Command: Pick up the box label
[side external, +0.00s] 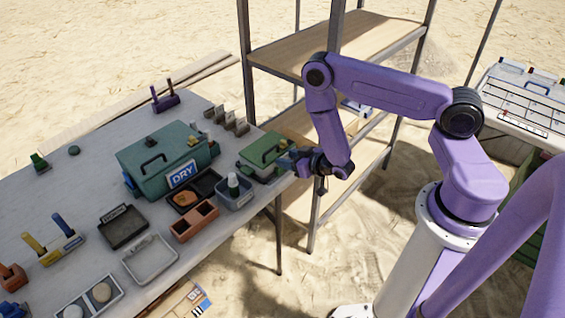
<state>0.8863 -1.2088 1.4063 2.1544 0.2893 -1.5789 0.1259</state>
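A white and blue label reading "DRY" (183,175) is at the front of the large teal box (150,150) on the table. It leans slightly; I cannot tell whether it is fixed to the box or stands against it. My gripper (288,163) is at the table's right end, beside the small green-lidded case (262,148), well to the right of the label. Its fingers are small and dark here, so I cannot see whether they are open or touching the case.
Around the label are a black tray (207,180) with an orange-brown piece, a grey bin (236,196) with a bottle, and a terracotta tray (194,222). Upright tan cards (225,120) stand behind. A metal shelf rack (285,55) rises behind my arm.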

